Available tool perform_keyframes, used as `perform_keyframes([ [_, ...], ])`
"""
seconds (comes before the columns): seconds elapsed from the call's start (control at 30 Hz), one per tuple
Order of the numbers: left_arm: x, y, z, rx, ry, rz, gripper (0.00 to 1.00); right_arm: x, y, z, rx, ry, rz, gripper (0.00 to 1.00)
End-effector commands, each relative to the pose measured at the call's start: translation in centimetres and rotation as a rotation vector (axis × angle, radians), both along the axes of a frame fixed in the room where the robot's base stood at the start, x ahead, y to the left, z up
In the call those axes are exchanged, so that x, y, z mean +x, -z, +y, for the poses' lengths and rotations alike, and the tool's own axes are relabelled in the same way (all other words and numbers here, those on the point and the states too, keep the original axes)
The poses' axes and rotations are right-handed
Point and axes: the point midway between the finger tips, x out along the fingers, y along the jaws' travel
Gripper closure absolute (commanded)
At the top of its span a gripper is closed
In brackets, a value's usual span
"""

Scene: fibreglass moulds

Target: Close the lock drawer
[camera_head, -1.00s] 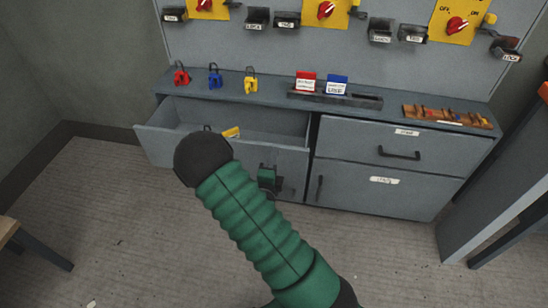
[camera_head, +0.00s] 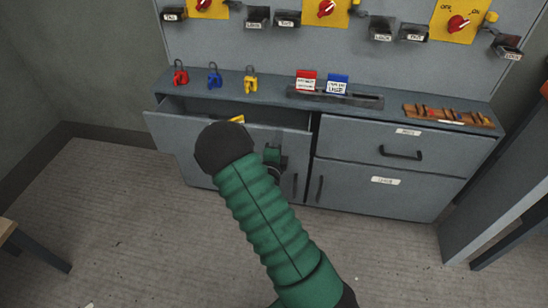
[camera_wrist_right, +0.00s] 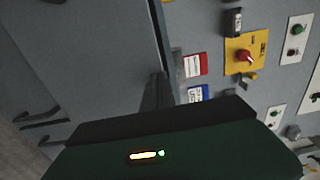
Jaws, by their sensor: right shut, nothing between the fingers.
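The lock drawer (camera_head: 172,128) is the grey upper left drawer of the cabinet in the head view. It stands partly open, with a narrow gap showing behind its front. A yellow item (camera_head: 237,119) shows inside it. My right gripper (camera_head: 273,159) is shut and empty at the right part of the drawer front, partly hidden by my green arm. It seems to be against the front, but contact is not clear. The drawer's handle is not visible. In the right wrist view the dark fingers (camera_wrist_right: 157,92) point toward the grey cabinet. My left gripper is not in view.
Red (camera_head: 180,74), blue (camera_head: 215,76) and yellow (camera_head: 251,79) padlocks stand on the cabinet top (camera_head: 400,98). A tag holder (camera_head: 335,98) and a brown tray (camera_head: 448,116) are there too. The right drawer (camera_head: 350,145) is shut. Floor in front is clear.

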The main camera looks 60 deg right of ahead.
Motion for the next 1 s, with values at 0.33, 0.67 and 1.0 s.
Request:
perform_keyframes([
  [0.33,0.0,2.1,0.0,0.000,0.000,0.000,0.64,2.4,0.2,-5.9,-0.002,0.002,-0.003,1.00],
  [0.67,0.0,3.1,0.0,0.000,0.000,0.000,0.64,3.8,0.1,-9.3,-0.001,0.000,0.000,1.00],
  [1.0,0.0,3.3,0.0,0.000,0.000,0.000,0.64,4.3,-0.2,-10.3,-0.005,0.000,-0.002,1.00],
])
